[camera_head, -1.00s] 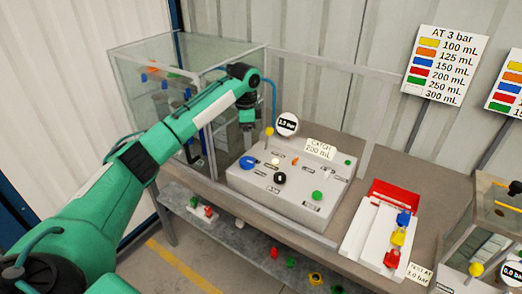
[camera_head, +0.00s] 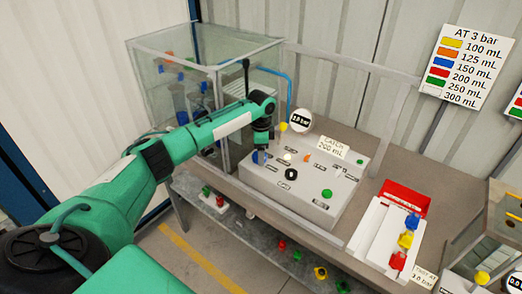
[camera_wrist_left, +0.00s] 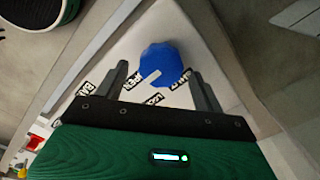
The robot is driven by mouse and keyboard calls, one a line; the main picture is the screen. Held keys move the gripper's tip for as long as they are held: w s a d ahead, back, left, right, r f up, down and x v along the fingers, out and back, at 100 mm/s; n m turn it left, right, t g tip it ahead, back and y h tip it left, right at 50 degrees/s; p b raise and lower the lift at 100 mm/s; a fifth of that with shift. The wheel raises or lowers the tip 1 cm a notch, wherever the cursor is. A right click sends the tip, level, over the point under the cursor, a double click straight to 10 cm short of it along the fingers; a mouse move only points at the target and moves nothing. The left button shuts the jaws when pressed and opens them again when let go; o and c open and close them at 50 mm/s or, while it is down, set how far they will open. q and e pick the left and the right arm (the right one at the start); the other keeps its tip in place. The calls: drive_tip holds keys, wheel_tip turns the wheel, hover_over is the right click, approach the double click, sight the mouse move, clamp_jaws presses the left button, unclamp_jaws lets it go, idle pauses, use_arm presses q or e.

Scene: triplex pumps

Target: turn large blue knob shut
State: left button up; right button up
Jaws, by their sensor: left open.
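The large blue knob (camera_head: 257,157) sits at the left of the top of a light grey control box (camera_head: 290,205). In the left wrist view the knob (camera_wrist_left: 165,60) is a round blue disc with a pale pointer mark at its lower edge. My left gripper (camera_head: 261,150) points down over the knob and partly hides it. In the left wrist view my open left gripper (camera_wrist_left: 157,68) has one finger to either side of the knob, with gaps showing. I cannot tell whether the fingertips are at knob height. My right gripper is not in view.
The box carries a black knob (camera_head: 291,174), a green knob (camera_head: 327,194), a yellow knob (camera_head: 283,127), a round gauge (camera_head: 301,120) and a "CATCH 200 mL" sign (camera_head: 332,147). A glass case (camera_head: 215,60) stands behind my arm. A tray (camera_head: 368,240) with coloured pieces lies right.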

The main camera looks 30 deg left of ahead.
use_arm(q)
drive_tip(key=shift+f, duration=0.4)
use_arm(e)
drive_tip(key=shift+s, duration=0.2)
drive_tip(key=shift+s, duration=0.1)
